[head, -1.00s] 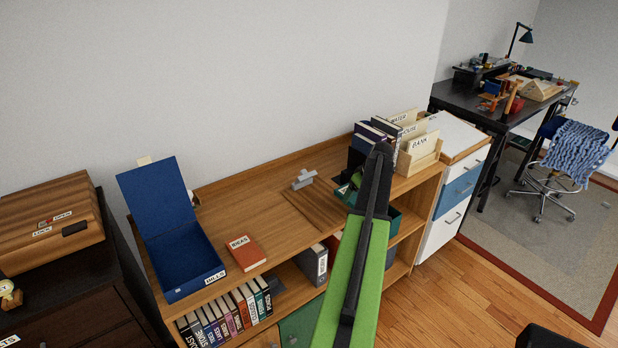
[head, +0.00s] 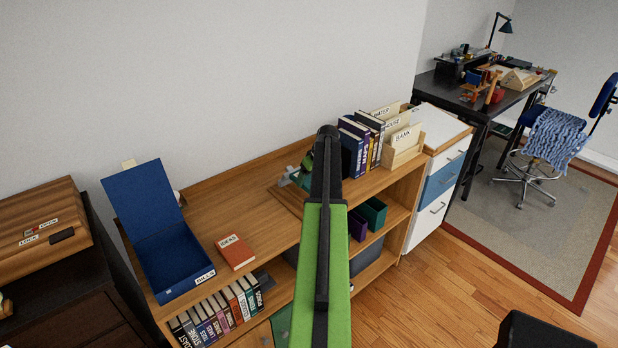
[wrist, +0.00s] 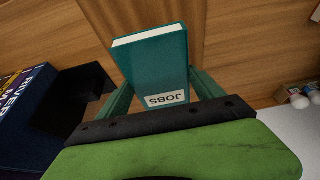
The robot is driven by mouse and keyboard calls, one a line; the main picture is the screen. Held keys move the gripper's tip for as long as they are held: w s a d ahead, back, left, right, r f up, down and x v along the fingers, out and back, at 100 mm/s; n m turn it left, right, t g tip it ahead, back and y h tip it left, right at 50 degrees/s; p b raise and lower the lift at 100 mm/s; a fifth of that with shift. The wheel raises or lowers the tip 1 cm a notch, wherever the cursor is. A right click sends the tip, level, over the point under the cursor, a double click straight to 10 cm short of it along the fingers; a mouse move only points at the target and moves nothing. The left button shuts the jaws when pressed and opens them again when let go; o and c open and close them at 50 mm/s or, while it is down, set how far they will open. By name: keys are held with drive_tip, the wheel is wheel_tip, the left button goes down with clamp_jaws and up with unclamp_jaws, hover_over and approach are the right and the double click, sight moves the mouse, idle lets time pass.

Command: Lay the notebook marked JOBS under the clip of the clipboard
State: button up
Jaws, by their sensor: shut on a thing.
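The teal notebook marked JOBS (wrist: 158,62) is between the green fingers of my gripper (wrist: 163,92), which is shut on it. Its label faces the wrist camera and its pale page edge shows at the top. In the head view, my arm mostly hides the gripper and the notebook. The clipboard (head: 285,199) lies on the wooden shelf top, and its grey clip (head: 284,181) shows just left of my arm. The rest of the board is hidden behind the arm. I cannot tell how high the notebook is above the board.
Upright books (head: 352,150) and a file box marked BANK (head: 402,153) stand right of my arm. A red IDEAS notebook (head: 236,252) and an open blue box (head: 174,258) lie left. Bare shelf top (head: 215,213) lies between the box and clipboard.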

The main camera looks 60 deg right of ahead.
wheel_tip(320, 180, down, 6)
drive_tip(key=b, duration=0.6)
drive_tip(key=shift+w+d, duration=0.15)
drive_tip(key=shift+w, duration=0.1)
drive_tip(key=shift+w+d+f+b, duration=0.2)
drive_tip(key=shift+w+f+b, duration=0.05)
drive_tip(key=shift+w, duration=0.45)
drive_tip(key=shift+w+d+f+b, duration=0.2)
drive_tip(key=shift+w+d, duration=0.05)
drive_tip(key=shift+w, duration=0.45)
drive_tip(key=shift+w+d+f+b, duration=0.2)
drive_tip(key=shift+w+f+b, duration=0.05)
drive_tip(key=shift+w, duration=0.45)
drive_tip(key=o, duration=1.6)
drive_tip(key=shift+s, duration=0.1)
